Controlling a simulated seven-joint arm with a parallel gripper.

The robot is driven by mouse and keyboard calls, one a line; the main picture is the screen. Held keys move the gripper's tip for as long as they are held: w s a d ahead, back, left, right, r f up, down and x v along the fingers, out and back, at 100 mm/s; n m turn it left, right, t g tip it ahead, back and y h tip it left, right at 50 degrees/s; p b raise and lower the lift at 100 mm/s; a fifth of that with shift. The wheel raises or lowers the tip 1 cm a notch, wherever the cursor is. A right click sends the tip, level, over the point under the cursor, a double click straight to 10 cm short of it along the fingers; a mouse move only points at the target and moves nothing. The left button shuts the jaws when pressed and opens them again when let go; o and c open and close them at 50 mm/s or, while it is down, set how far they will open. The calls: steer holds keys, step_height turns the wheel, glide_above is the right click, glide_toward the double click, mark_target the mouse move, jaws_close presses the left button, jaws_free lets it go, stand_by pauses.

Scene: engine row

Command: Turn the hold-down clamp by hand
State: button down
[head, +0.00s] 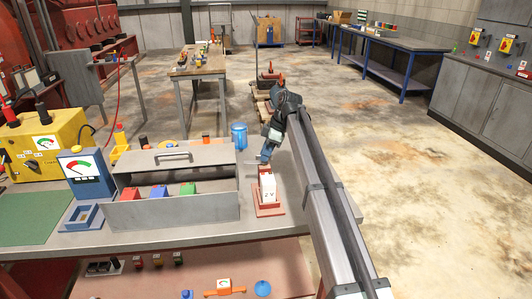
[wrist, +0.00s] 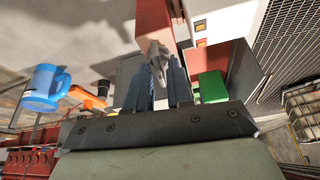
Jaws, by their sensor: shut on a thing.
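A white block labelled "2 V" (head: 268,188) with a red top stands upright on a reddish base (head: 269,211) near the right end of the bench. The hold-down clamp looks to be the small grey metal piece (wrist: 158,58) at the red part (wrist: 154,24) in the wrist view. My gripper (head: 264,160) reaches down to the block's top from behind in the head view. In the wrist view my gripper's two blue-grey fingers (wrist: 163,80) are shut on the grey piece. The exact grip is partly hidden by the fingers.
A grey open box (head: 172,210) with red, blue and green blocks stands left of the block. A blue gauge (head: 84,168) and yellow meter box (head: 42,145) are farther left. A blue mug (head: 239,136) stands behind. Floor right of the bench is clear.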

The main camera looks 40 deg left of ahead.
steer(key=shift+w+n, duration=0.1)
steer(key=shift+n, duration=0.3)
steer(key=shift+n+g, duration=0.4)
steer(key=shift+n, duration=0.1)
steer(key=c, duration=1.3)
jaws_free()
steer(key=shift+h, duration=0.3)
steer(key=shift+o, duration=0.2)
steer(key=shift+r, duration=0.1)
steer(key=v, duration=1.3)
steer(key=shift+d+r, duration=0.2)
steer(key=shift+r, duration=0.05)
